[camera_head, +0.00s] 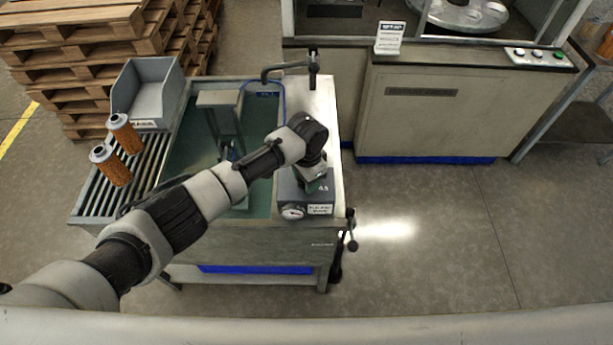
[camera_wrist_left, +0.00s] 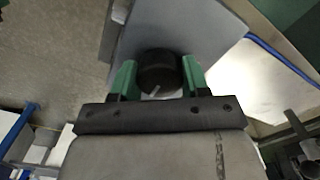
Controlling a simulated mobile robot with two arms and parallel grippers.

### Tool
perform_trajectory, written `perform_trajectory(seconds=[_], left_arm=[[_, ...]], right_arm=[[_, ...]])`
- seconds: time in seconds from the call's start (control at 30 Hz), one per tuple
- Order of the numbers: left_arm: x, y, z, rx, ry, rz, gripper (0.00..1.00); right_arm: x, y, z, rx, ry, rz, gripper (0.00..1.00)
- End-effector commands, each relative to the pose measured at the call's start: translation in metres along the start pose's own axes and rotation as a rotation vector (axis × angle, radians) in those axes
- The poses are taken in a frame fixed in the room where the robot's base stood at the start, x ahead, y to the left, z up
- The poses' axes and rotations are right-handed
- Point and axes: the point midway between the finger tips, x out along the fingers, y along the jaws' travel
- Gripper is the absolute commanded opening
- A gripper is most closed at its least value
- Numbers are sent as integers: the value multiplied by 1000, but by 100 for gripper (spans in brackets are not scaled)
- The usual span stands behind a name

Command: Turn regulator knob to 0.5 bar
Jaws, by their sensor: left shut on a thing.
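The regulator is a grey box (camera_head: 290,188) at the front right corner of the wash bench, with a round dial gauge (camera_head: 293,212) and a white label on its front. The gauge needle is too small to read. My left gripper (camera_head: 313,184) reaches down onto the top of the box and hides the knob in the head view. In the left wrist view the knob (camera_wrist_left: 158,74) is round and black with a white pointer line, and it sits between the green fingers of my left gripper (camera_wrist_left: 158,66), which is shut on it. My right gripper is not in view.
Two orange filter cartridges (camera_head: 124,134) stand on the slatted rack (camera_head: 150,165) at left, near a grey bin (camera_head: 148,88). A tap (camera_head: 313,65) rises at the bench's back. Stacked pallets (camera_head: 90,60) are behind. The floor at right is clear.

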Motion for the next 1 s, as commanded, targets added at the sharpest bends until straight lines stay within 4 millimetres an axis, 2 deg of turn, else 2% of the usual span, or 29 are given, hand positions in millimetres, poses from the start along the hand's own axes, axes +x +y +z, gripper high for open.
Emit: perform_trajectory(seconds=[0.47,0.5,0.63,1.0], left_arm=[[-1,0,-1,16,2,-1,22],[-1,0,-1,16,2,-1,51],[-1,0,0,15,2,-1,70],[-6,0,-1,14,4,-1,72]], right_arm=[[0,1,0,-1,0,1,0],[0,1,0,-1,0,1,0],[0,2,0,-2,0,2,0],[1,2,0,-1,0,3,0]])
